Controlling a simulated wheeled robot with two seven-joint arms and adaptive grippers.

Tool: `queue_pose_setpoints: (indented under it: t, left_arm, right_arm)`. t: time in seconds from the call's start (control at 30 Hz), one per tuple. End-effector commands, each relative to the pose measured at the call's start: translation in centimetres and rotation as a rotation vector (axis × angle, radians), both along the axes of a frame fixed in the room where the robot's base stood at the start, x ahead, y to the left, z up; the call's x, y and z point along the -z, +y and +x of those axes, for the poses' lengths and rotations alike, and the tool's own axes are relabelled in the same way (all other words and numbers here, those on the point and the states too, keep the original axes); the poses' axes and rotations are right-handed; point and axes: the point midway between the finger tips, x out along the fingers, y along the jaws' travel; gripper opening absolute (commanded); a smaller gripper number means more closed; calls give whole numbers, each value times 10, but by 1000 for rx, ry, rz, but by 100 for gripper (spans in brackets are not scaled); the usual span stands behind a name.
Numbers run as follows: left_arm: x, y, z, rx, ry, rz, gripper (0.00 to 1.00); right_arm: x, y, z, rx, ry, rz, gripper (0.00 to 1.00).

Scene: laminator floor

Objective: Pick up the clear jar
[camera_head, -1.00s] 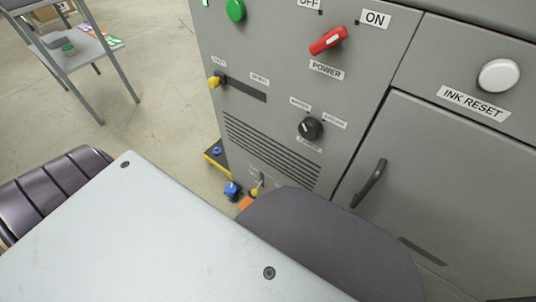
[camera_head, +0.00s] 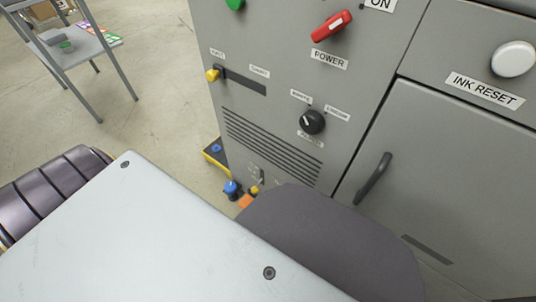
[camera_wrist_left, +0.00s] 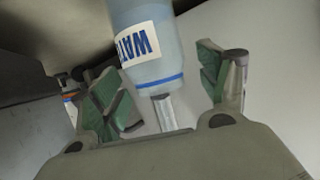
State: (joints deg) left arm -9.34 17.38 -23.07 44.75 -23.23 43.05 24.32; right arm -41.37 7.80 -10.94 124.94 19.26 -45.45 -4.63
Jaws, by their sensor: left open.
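In the left wrist view, a pale translucent jar or bottle (camera_wrist_left: 149,67) comes in from the top, with a white label reading "WAT" and a blue band. I cannot tell for sure that it is the clear jar. My left gripper (camera_wrist_left: 160,88) is open, with one green-padded finger on each side of the jar's banded end and a gap to the right finger. Contact with the left finger cannot be told. A grey blocky piece (camera_wrist_left: 164,113) shows below the jar. No jar and no gripper show in the head view.
A grey machine (camera_head: 440,190) with a red power switch (camera_head: 332,26), a black knob (camera_head: 312,122) and a door handle (camera_head: 372,179) stands close ahead. A metal shelf stand (camera_head: 82,50) is at upper left. Open floor (camera_head: 150,105) lies between them.

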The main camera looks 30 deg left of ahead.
Motion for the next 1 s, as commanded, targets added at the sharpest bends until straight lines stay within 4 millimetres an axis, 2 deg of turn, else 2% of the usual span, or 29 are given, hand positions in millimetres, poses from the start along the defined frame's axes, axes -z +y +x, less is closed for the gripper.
queue_pose_setpoints:
  t: [0.1, 0.63, 1.0]
  left_arm:
    - [0, 0, 0, 0, 0, 0, 76]
    - [0, 0, 0, 0, 0, 0, 8]
    - [-1, 0, 0, 0, -1, -1, 6]
  right_arm:
    - [-2, 0, 1, 0, -3, 0, 0]
    - [-2, 0, 1, -1, -4, 0, 0]
    - [0, 0, -1, 0, 1, -3, 0]
